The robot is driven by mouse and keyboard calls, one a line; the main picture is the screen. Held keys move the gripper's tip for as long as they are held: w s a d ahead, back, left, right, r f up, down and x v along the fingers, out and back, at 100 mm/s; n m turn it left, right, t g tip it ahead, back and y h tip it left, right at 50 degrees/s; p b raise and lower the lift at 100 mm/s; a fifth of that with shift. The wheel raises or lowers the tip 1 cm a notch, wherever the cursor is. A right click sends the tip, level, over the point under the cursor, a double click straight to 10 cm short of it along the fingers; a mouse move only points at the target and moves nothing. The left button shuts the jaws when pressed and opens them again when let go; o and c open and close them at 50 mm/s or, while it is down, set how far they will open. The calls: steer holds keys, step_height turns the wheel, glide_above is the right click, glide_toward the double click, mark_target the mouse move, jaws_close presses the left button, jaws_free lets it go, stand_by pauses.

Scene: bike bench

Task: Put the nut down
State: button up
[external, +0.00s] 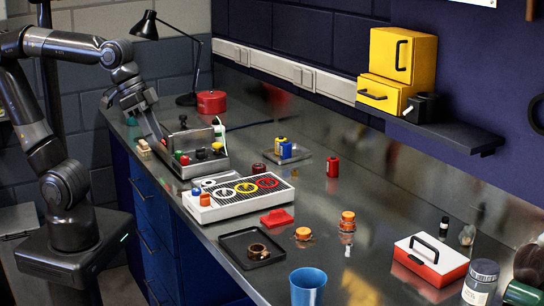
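My gripper (139,108) is at the far left end of the bench, pointing down above the grey metal caddy (208,165). Its fingertips are small and dark here, so I cannot tell whether they are open or shut, or whether a nut is between them. No nut can be made out for certain. A brown ring-shaped piece (258,251) lies on the black tray (236,262) near the front edge; I cannot tell if it is a nut.
A white case (224,208) with coloured rings, a red piece (277,217), a blue cup (308,287) and orange-lidded jars (347,221) stand on the bench (393,210). A black lamp (146,25) and red tin (211,102) stand behind my gripper. The centre-right bench has free room.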

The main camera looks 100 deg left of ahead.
steer(key=s+f+m, duration=0.2)
steer(key=s+f, duration=0.3)
steer(key=s, duration=0.1)
steer(key=shift+d+f+t, duration=0.2)
steer(key=shift+f+t, duration=0.05)
steer(key=shift+t, duration=0.05)
steer(key=shift+o, duration=0.7)
